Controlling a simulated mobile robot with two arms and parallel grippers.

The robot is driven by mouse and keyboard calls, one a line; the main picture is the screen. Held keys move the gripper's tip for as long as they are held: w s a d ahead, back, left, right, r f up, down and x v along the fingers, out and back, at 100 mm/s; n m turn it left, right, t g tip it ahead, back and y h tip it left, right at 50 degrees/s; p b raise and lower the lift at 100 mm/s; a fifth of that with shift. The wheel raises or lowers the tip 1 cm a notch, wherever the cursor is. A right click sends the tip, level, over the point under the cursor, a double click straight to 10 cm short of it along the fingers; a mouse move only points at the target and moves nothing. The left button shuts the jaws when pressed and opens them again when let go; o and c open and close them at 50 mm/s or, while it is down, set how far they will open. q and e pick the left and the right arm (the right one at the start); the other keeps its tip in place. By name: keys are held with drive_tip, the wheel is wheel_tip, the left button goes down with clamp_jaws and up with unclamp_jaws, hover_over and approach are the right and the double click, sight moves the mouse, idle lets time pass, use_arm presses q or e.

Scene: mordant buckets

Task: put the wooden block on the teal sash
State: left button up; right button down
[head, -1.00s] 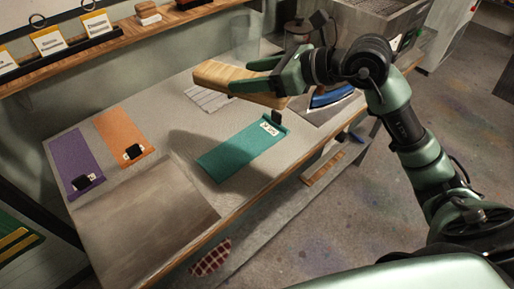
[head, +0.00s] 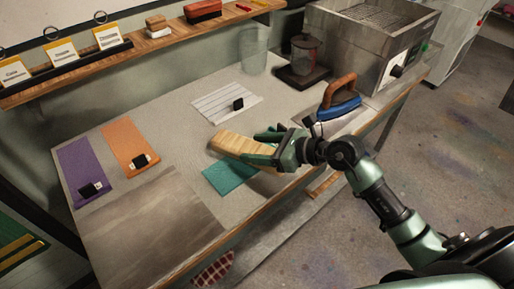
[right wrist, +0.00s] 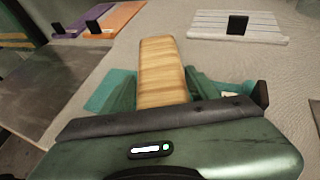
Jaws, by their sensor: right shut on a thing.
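The wooden block (head: 242,147) is a long, light-brown piece with striped grain. My right gripper (head: 270,147) is shut on it, and the block juts out to the left. In the right wrist view the block (right wrist: 162,75) stands out between the two green fingers (right wrist: 163,90). The teal sash (head: 226,178) lies flat on the table under the block and gripper, which hide much of it. Its left part shows in the right wrist view (right wrist: 108,92). I cannot tell whether the block touches the sash. My left gripper is not in view.
Purple (head: 84,172) and orange (head: 130,148) sashes with black clips lie at the left. A white striped cloth (head: 222,104) with a black clip lies behind the block. A blue iron (head: 340,104) and a dark-based jar (head: 304,66) stand at the back right.

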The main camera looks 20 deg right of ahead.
drive_tip(key=shift+f, duration=0.15)
drive_tip(key=shift+f, duration=0.2)
drive_tip(key=shift+c, duration=2)
unclamp_jaws()
drive_tip(key=shift+r, duration=0.25)
drive_tip(key=b+v, duration=0.1)
drive_tip(key=v, duration=0.4)
drive_tip(key=b+v, duration=0.1)
drive_tip(key=v, duration=0.4)
drive_tip(key=shift+s+d+f, duration=0.1)
drive_tip(key=shift+s+d, duration=0.15)
drive_tip(key=shift+s+d+r, duration=0.35)
drive_tip(key=shift+s+r, duration=0.05)
drive_tip(key=shift+s, duration=0.05)
